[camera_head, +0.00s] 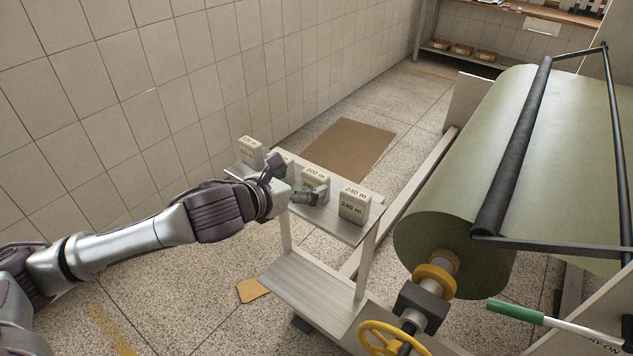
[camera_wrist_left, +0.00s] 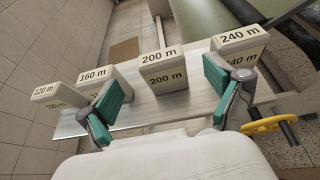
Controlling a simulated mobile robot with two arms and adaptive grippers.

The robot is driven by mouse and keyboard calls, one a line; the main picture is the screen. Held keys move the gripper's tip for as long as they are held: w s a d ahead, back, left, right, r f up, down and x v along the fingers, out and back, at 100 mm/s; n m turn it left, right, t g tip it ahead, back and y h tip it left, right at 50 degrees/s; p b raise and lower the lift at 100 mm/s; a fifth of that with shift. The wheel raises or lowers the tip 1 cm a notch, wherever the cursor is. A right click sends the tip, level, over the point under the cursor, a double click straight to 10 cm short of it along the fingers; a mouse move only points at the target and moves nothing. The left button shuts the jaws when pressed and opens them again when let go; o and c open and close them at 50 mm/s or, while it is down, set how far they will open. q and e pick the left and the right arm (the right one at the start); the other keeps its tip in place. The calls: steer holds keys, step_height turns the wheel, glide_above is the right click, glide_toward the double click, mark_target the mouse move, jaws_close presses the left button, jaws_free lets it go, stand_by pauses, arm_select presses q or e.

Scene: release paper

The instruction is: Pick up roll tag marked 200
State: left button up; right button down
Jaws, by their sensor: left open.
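The roll tag marked 200 m (camera_head: 314,182) is a pale block standing upright on a small metal stand. In the left wrist view the 200 m tag (camera_wrist_left: 163,72) stands ahead of the opening between my fingers, apart from them. My left gripper (camera_head: 298,180) is at the front edge of the stand's top, open and empty. Its two green-padded fingers (camera_wrist_left: 166,98) show in the left wrist view, one left of the 200 m tag and one right of it. The head view partly hides the 200 m tag behind the gripper. My right gripper is not in view.
The 240 m tag (camera_head: 354,205) stands close to the right finger. The 160 m tag (camera_wrist_left: 95,79) and 120 m tag (camera_wrist_left: 58,96) stand to the left on the stand's top (camera_wrist_left: 140,112). A large green roll (camera_head: 470,165) lies right of the stand.

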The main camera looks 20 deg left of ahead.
mark_target(311, 177)
arm_select(q)
steer(key=shift+w+d+f, duration=0.1)
steer(key=shift+w+d, duration=0.1)
steer(key=shift+w, duration=0.25)
steer(key=p+x, duration=0.1)
steer(key=x, duration=0.3)
steer(key=shift+w+d+f, duration=0.1)
steer(key=shift+w+f, duration=0.1)
steer(key=shift+w, duration=0.1)
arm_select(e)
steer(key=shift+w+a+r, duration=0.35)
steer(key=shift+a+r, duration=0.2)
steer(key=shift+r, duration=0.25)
arm_select(q)
steer(key=shift+s, duration=0.1)
steer(key=shift+c, duration=0.2)
steer(key=shift+r, duration=0.1)
steer(key=shift+c, duration=1.2)
steer(key=c, duration=1)
steer(key=shift+o, duration=0.2)
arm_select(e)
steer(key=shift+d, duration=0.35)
arm_select(q)
steer(key=shift+r, duration=0.1)
